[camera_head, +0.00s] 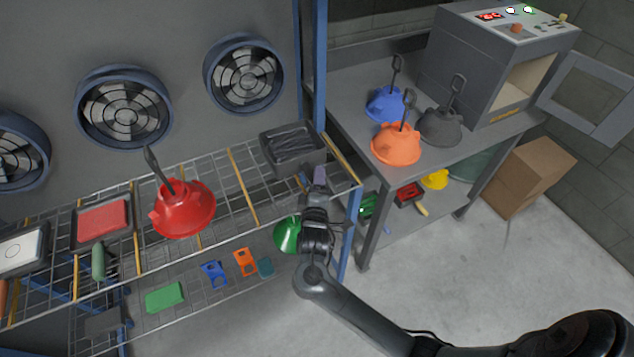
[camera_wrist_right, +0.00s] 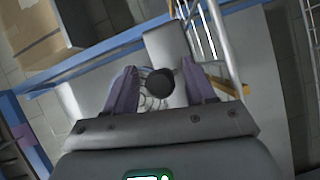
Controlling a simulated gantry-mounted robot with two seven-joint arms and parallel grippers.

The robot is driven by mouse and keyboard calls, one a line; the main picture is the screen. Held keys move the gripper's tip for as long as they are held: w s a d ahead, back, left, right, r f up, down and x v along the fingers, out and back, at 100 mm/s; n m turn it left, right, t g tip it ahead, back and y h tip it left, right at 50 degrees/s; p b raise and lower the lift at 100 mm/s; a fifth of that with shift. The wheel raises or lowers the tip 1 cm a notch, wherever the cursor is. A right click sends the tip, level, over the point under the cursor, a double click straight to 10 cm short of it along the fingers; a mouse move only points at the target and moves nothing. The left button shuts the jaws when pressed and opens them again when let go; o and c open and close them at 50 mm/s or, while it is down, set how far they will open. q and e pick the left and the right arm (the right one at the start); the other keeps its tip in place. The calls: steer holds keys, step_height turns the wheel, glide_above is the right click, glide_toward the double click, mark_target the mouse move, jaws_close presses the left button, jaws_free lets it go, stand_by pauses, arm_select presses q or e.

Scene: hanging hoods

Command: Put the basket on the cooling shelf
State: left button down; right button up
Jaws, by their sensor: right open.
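A dark grey basket (camera_head: 290,152) with a ridged or slatted inside sits at the right end of the upper wire level of the cooling shelf (camera_head: 237,192), in front of the fans. My right gripper (camera_head: 313,180) is just in front of and to the right of the basket, near the shelf's right end. Its purple fingers are apart in the right wrist view (camera_wrist_right: 160,88). A dark round shape with pale ridges shows between them there; I cannot tell what it is. I see nothing held. The basket is not clearly visible in the right wrist view. My left gripper is out of view.
A red hood (camera_head: 185,210) with a dark handle, a red tray (camera_head: 102,221) and a white-topped tray (camera_head: 20,250) share the upper level. Blue, orange (camera_head: 397,146) and dark hoods stand on the grey table (camera_head: 347,100) beside an oven (camera_head: 490,60). A cardboard box (camera_head: 528,178) is on the floor.

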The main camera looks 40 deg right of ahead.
steer(key=shift+s+a+r, duration=0.2)
steer(key=shift+s+a, duration=0.1)
steer(key=s+a+f+m+g+y+p, duration=0.1)
steer(key=s+a+f+m+y, duration=0.15)
steer(key=s+a+y, duration=0.35)
steer(key=s+a+f+m+g+y+p, duration=0.1)
steer(key=s+a+f+g+y, duration=0.15)
steer(key=s+a+y, duration=0.4)
steer(key=s+f+m+g, duration=0.1)
steer(key=s+g, duration=0.4)
steer(key=s, duration=1.1)
steer(key=shift+f+m+h, duration=0.3)
steer(key=shift+m+h, duration=0.05)
steer(key=shift+m, duration=0.1)
steer(key=shift+a, duration=0.1)
step_height(320, 180, up, 30)
steer(key=p, duration=3)
steer(key=shift+r, duration=0.15)
